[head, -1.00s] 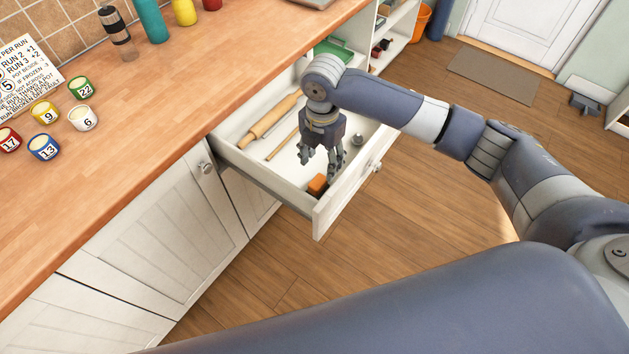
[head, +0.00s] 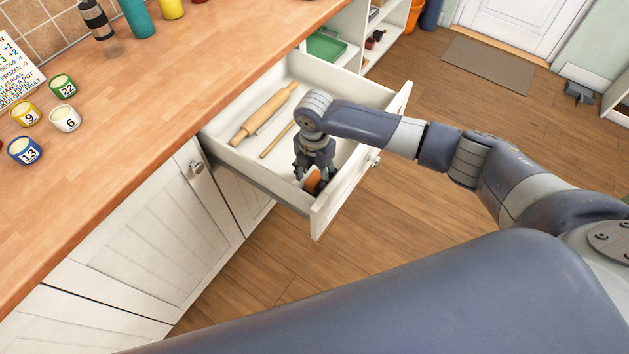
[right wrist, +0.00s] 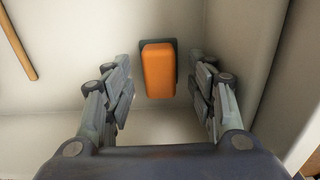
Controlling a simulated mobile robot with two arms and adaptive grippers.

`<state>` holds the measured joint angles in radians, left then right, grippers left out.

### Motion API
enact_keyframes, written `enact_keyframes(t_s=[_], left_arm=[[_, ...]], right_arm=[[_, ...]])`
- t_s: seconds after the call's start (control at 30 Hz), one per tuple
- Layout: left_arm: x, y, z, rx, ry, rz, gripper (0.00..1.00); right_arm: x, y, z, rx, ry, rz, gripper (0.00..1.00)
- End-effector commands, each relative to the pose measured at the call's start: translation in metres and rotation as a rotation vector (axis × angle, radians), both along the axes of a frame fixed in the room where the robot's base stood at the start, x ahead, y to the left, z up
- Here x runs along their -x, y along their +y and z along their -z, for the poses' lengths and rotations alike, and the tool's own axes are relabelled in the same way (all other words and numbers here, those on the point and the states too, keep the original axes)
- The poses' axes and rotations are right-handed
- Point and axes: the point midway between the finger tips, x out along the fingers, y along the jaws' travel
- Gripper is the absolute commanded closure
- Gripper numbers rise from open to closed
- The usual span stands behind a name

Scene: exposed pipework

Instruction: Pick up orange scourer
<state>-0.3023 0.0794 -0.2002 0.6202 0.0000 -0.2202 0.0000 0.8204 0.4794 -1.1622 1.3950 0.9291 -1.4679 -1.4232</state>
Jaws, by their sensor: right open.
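The orange scourer (head: 313,183) lies in the open drawer (head: 262,179), near its front corner. It is an orange block with a dark grey-green layer, and the gripper partly hides it in the head view. In the right wrist view the scourer (right wrist: 158,71) is whole, on the pale drawer floor. My right gripper (head: 311,181) is down inside the drawer over the scourer. In the right wrist view its open fingers (right wrist: 160,88) stand on both sides of the scourer, with gaps. My left gripper is not in view.
A rolling pin (head: 264,113) and a thin wooden stick (head: 277,140) lie further back in the drawer. The drawer front (head: 352,185) and side walls stand close around my gripper. Numbered pots (head: 65,118) stand on the wooden counter (head: 130,110).

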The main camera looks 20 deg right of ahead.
Motion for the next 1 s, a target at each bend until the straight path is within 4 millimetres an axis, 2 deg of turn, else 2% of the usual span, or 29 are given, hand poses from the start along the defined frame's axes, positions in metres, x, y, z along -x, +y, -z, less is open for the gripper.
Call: enact_keyframes(t_s=[0.13,0.4,0.6,1.0], left_arm=[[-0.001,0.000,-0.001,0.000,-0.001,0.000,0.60],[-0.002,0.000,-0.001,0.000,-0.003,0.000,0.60],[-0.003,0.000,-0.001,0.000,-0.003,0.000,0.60],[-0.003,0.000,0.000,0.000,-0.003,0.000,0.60]], right_arm=[[0.000,0.000,0.016,0.001,-0.001,0.002,0.48],[0.000,0.000,0.019,0.000,-0.001,0.000,0.48],[-0.001,0.000,0.018,0.000,-0.001,0.001,0.94],[-0.001,0.000,0.013,-0.002,-0.004,0.001,0.94]])
